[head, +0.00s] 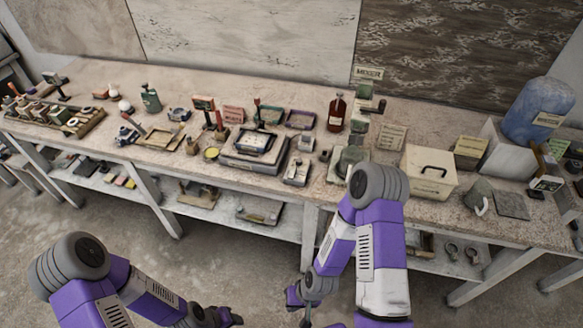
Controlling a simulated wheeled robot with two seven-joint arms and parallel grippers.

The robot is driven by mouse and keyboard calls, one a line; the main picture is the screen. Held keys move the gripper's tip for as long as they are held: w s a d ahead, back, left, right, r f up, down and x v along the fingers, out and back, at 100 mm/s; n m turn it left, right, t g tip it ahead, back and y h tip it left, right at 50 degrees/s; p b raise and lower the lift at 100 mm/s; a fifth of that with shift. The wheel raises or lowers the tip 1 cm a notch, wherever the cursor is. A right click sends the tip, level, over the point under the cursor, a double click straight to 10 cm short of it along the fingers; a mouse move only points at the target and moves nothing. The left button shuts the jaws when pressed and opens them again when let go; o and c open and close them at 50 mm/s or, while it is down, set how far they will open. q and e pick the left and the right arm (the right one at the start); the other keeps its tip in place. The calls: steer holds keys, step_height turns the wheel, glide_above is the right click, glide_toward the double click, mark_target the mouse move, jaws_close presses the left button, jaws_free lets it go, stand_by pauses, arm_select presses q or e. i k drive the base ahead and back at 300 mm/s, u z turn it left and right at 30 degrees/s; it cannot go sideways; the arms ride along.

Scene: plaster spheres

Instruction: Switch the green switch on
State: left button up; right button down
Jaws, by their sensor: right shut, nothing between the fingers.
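I cannot make out a green switch for certain among the many small items on the long workbench (250,185). Green parts show on a mixer-like device (350,155) right of the middle, under a MIXER sign (368,73). A small green piece (557,147) also shows at the far right end. My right gripper (305,318) hangs low in front of the bench, shut and empty, apart from everything on it. My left gripper (232,320) is at the bottom edge, partly cut off, and its fingers are unclear.
A wooden rack (60,121) sits at the left end. A lower shelf holds more items. The floor in front is clear.

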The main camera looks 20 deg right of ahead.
mark_target(292, 173)
steer(key=u, duration=0.75)
steer(key=i, duration=0.7)
steer(key=z, duration=0.75)
